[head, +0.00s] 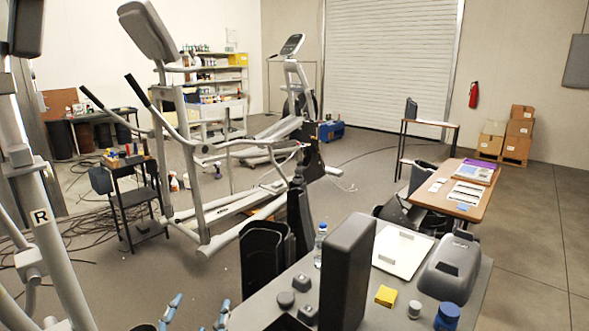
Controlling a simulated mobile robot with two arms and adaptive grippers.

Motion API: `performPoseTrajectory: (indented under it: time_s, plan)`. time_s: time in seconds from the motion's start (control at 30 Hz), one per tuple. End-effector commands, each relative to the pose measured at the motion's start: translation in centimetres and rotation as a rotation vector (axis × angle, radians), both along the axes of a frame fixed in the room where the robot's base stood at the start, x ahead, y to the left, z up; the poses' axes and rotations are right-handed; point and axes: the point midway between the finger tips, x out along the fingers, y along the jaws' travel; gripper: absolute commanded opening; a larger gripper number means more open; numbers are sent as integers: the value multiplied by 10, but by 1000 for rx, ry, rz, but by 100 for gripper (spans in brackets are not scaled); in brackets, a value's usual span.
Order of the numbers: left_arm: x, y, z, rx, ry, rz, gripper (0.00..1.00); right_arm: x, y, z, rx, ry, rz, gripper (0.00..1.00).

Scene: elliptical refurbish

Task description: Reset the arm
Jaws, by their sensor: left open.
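My left gripper (197,312) shows at the bottom edge, left of the grey table in front. Its two light-blue and dark fingers stand well apart, with only floor seen between them. It is open and appears empty. The rest of the gripper and most of its arm are cut off by the lower edge. My right gripper and arm do not show.
The grey table (466,305) at front right holds a tall black block (347,270), a yellow block (386,296), a blue-lidded jar (447,316) and a white tray (402,250). Grey elliptical machines (204,215) and a black cart (135,198) stand beyond.

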Motion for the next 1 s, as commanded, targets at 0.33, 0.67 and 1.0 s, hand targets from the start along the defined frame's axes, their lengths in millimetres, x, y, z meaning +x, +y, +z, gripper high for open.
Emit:
performPoseTrajectory:
  time_s: [0.33,0.67,1.0]
  plan:
    - [-172,31,-152,-331,697,267,83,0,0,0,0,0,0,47]
    - [-281,8,-188,-426,1046,286,83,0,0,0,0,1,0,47]
    - [-308,-4,-246,-445,1185,284,83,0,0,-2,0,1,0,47]
